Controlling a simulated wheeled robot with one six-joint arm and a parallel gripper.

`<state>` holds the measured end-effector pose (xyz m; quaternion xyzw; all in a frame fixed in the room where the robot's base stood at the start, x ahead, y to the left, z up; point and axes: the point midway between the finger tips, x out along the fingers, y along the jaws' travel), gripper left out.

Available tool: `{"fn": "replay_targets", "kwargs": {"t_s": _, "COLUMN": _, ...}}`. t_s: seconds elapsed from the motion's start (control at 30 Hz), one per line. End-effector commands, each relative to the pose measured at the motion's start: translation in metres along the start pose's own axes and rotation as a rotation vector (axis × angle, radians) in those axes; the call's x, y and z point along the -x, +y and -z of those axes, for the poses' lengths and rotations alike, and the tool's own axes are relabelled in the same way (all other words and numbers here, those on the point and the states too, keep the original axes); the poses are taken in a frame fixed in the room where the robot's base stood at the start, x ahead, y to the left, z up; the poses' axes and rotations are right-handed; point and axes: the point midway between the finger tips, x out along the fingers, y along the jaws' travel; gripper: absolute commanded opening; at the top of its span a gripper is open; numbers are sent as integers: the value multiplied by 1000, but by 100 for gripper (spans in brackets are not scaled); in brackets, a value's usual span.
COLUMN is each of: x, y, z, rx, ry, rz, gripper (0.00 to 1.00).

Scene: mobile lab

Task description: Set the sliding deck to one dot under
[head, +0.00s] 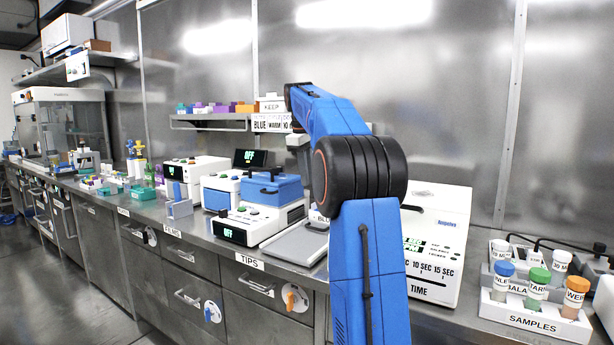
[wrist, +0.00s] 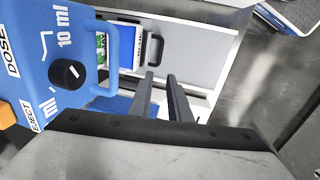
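What looks like the sliding deck is a grey flat plate (wrist: 195,50) with a black bar handle (wrist: 154,48), near the top middle of the wrist view. My gripper (wrist: 160,80) has its two fingers apart, with nothing seen between them. The fingertips point toward the handle and appear just short of it. A blue dispenser body (wrist: 65,60) with a black dial and "10 ml", "DOSE" and "EJECT" labels stands left of the fingers. In the head view, my blue arm hides the gripper and most of this station. I cannot make out any dot marks or the deck's setting.
A white machine (head: 435,245) with a time scale stands right of my arm. A samples rack (head: 535,318) with capped jars is at the far right. A grey plate (head: 300,243) and a white device with a blue lid (head: 270,190) stand left of my arm.

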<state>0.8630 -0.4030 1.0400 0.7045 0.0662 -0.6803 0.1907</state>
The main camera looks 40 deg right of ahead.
Motion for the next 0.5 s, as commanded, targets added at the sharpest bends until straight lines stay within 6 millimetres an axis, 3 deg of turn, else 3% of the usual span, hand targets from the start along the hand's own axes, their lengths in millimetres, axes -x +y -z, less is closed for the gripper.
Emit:
{"fn": "replay_targets", "kwargs": {"t_s": 0.27, "x": 1, "y": 0, "z": 0, "rx": 0, "ry": -1, "rz": 1, "gripper": 17}}
{"fn": "replay_targets", "kwargs": {"t_s": 0.33, "x": 0, "y": 0, "z": 0, "rx": 4, "ry": -2, "rz": -1, "gripper": 0}}
{"fn": "replay_targets", "kwargs": {"t_s": 0.5, "x": -12, "y": -4, "z": -1, "rx": 121, "ry": -32, "rz": -53, "gripper": 0}}
